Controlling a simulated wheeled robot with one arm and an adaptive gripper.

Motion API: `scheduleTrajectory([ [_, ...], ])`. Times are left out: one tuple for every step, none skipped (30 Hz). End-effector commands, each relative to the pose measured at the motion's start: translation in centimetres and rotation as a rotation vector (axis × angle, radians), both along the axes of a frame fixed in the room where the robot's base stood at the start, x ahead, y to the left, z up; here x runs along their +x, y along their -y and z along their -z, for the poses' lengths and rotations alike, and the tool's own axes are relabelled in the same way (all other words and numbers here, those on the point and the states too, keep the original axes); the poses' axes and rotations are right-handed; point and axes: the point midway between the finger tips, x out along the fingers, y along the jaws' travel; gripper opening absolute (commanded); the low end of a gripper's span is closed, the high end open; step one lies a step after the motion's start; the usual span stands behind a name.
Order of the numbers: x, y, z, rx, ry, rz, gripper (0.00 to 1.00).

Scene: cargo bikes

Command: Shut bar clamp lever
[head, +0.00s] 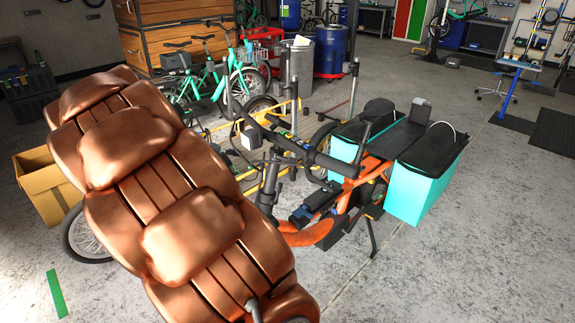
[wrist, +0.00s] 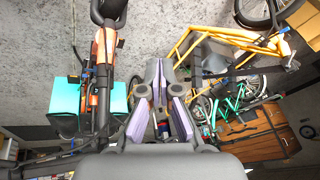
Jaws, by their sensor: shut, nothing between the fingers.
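I cannot clearly pick out a bar clamp or its lever in either view. An orange cargo bike (head: 330,232) stands right of centre in the head view, with dark handlebars and teal side bags. Its handlebar (wrist: 104,45) is at the left in the wrist view. My gripper (wrist: 158,88) shows in the wrist view as dark fingers with pale purple pads. It is shut and empty, to the right of the orange bike's handlebar in that picture. I cannot make out my gripper in the head view.
A large copper-coloured padded shape (head: 165,180) blocks much of the head view's left side. A yellow frame (head: 203,126) stands behind the bike and is at the upper right in the wrist view (wrist: 195,42). Teal bicycles (head: 185,88) stand farther back. Floor is clear at lower right.

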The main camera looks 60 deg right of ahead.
Motion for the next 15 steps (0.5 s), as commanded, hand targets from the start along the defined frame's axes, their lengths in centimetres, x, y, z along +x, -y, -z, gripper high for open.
scheduleTrajectory([
  [1.7,-0.6,0.0,0.031,0.082,0.002,0.0],
  [2.8,-0.9,-0.2,0.049,0.134,0.006,0.0],
  [4.2,-1.2,-0.5,0.07,0.2,0.013,0.0],
  [5.2,-1.3,-0.9,0.084,0.253,0.022,0.0],
  [6.1,-1.4,-1.2,0.099,0.3,0.033,0.0],
  [7.2,-1.4,-1.7,0.117,0.367,0.05,0.0],
  [8.0,-1.4,-2.2,0.129,0.415,0.066,0.0],
  [8.7,-1.2,-2.6,0.138,0.463,0.082,0.0],
  [9.6,-0.9,-3.3,0.149,0.527,0.106,0.0],
  [10.2,-0.7,-3.8,0.159,0.571,0.128,0.0],
  [10.8,-0.3,-4.4,0.164,0.62,0.15,0.0],
  [11.4,0.3,-5.1,0.171,0.679,0.182,0.0],
  [11.8,0.8,-5.7,0.173,0.724,0.208,0.0],
  [12.1,1.3,-6.2,0.177,0.766,0.235,0.0],
  [12.3,2.2,-6.9,0.178,0.822,0.275,0.0],
])
